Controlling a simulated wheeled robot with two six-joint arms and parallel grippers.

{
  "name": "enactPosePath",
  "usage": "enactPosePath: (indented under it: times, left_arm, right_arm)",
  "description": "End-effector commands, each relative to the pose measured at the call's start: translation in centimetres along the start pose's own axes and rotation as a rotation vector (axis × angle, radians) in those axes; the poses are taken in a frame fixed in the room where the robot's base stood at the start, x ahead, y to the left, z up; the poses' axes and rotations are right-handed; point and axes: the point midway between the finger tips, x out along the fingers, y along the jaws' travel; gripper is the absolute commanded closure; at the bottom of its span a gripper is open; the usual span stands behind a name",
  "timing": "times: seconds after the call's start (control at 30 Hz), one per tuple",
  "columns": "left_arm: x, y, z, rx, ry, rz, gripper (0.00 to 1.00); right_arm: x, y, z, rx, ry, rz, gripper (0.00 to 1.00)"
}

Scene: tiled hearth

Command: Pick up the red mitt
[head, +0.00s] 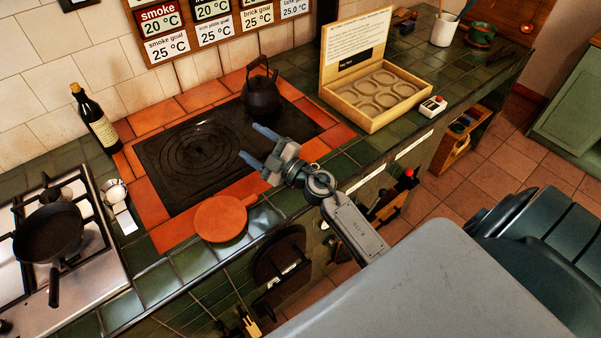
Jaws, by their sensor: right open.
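A flat, rounded orange-red piece with a short stub at its upper right, which looks like the red mitt (220,218), lies at the front edge of the tiled hearth. It rests partly on the orange border tiles and partly on the green tiles. My right gripper (256,146) is open and empty, with its two blue-grey fingers pointing left over the black hearth plate (190,165). It is above and to the right of the mitt in the picture, apart from it. My left gripper is not in view.
A black kettle (261,95) stands at the plate's far right corner. An open wooden box (388,106) and a small white box with a red button (433,106) are to the right.

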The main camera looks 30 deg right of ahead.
Motion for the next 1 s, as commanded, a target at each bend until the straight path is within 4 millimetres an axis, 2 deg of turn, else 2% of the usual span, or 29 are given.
enactPosePath:
  times: [0.03,0.17,0.27,0.4,0.53,0.6,0.7,0.83,1.0]
  left_arm:
    - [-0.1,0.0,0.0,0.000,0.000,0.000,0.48]
    - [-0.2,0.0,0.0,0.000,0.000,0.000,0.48]
    - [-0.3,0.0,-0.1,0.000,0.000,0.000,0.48]
    - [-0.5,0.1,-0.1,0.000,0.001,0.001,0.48]
    - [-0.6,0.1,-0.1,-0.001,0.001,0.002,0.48]
    - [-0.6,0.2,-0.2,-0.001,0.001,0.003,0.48]
    - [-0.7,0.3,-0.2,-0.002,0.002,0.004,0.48]
    - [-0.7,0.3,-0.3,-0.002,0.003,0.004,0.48]
    - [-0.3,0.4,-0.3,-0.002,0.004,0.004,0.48]
  right_arm:
    - [1.2,-0.6,-0.8,-0.052,0.059,-0.087,0.36]
    - [2.9,-3.5,-1.0,-0.169,0.141,-0.364,0.36]
    - [3.0,-5.4,0.5,-0.240,0.129,-0.599,0.36]
    - [1.8,-6.5,4.4,-0.306,-0.005,-0.932,0.36]
    - [-0.5,-5.1,8.6,-0.321,-0.241,-1.208,0.36]
    - [-2.0,-3.6,10.4,-0.311,-0.393,-1.323,0.36]
    - [-4.1,-1.2,12.2,-0.280,-0.598,-1.439,0.36]
    - [-5.9,1.1,13.1,-0.239,-0.785,-1.513,0.36]
    - [-6.8,1.7,13.5,-0.217,-0.866,-1.541,0.36]
